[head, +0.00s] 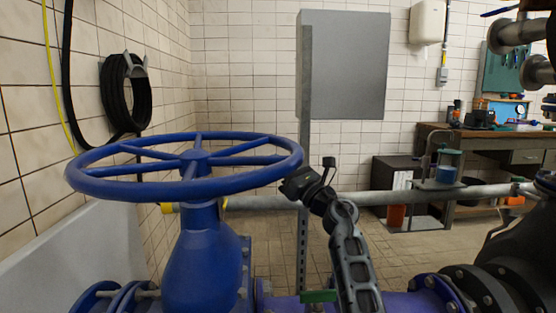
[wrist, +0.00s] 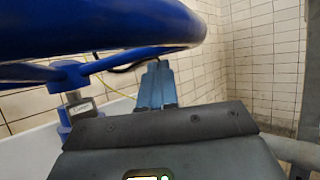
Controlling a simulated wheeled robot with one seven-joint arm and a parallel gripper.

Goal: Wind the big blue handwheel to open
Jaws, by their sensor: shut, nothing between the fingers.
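The big blue handwheel (head: 195,138) lies flat on top of a blue valve body (head: 203,255), with spokes running to a central hub. My gripper (head: 290,184) is at the right side of the wheel, just below its rim. In the wrist view the rim (wrist: 100,28) crosses the top of the picture, very close, with a spoke and the hub post behind. The fingers of my gripper (wrist: 157,72) show there as two bluish-grey tips side by side, shut and empty, below the rim. I cannot tell whether they touch it.
A grey horizontal pipe (head: 400,197) runs behind my arm. A black hose coil (head: 126,94) hangs on the left tiled wall. A grey cabinet (head: 345,65) is on the back wall. A workbench (head: 480,140) stands at right. Dark flanged piping (head: 505,270) fills the lower right.

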